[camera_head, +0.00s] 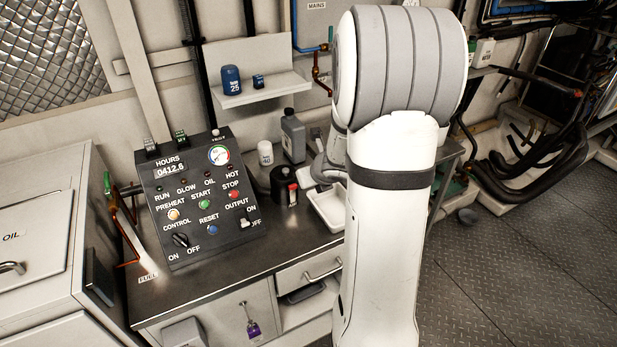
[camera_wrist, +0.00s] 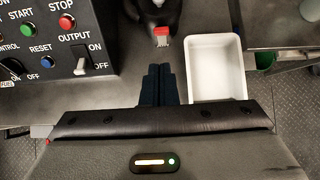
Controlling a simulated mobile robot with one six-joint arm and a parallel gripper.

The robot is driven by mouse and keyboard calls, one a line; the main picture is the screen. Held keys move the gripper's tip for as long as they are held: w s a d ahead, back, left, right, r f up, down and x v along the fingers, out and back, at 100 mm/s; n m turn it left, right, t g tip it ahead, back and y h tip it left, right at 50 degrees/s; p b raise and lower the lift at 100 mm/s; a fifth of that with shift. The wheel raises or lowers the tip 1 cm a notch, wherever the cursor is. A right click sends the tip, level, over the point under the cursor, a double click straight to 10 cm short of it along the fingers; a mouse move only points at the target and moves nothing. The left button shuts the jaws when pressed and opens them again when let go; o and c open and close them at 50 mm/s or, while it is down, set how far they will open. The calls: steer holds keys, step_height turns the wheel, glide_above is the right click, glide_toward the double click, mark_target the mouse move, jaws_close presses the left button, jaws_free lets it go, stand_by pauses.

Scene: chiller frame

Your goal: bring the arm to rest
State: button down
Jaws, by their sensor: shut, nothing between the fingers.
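My gripper (camera_wrist: 158,86) shows in the wrist view with its dark fingers together and nothing between them. It is over the front part of the dark counter, between the control panel and a white tray. In the head view my white and grey arm stands at the right of centre and hides the gripper. The control panel (camera_head: 196,198) stands tilted on the counter, with coloured buttons and an output switch; part of it shows at the upper left of the wrist view (camera_wrist: 55,40).
The white tray (camera_wrist: 216,97) is empty, just right of the gripper. A dark container with a red part (camera_wrist: 162,36) is ahead of the fingers. A grey bottle (camera_head: 293,136) and a white canister (camera_head: 265,153) stand further back. A shelf (camera_head: 262,93) holds blue cans. Open floor (camera_head: 530,260) is at right.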

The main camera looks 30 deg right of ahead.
stand_by(0.3)
steer(key=s+a+r+n+g+y+b, duration=0.15)
steer(key=s+a+r+n, duration=0.25)
steer(key=a+n, duration=0.5)
steer(key=s+a+r+n+y+b, duration=0.1)
steer(key=s+a+r+n+y, duration=0.3)
steer(key=a+n, duration=0.5)
steer(key=s+d+n+g+h+b, duration=0.2)
steer(key=s+n+h, duration=0.3)
steer(key=s+n, duration=1.1)
steer(key=shift+f+n+g+h, duration=0.15)
steer(key=shift+n+g+h, duration=0.2)
steer(key=shift+n+g, duration=0.45)
steer(key=shift+d, duration=0.1)
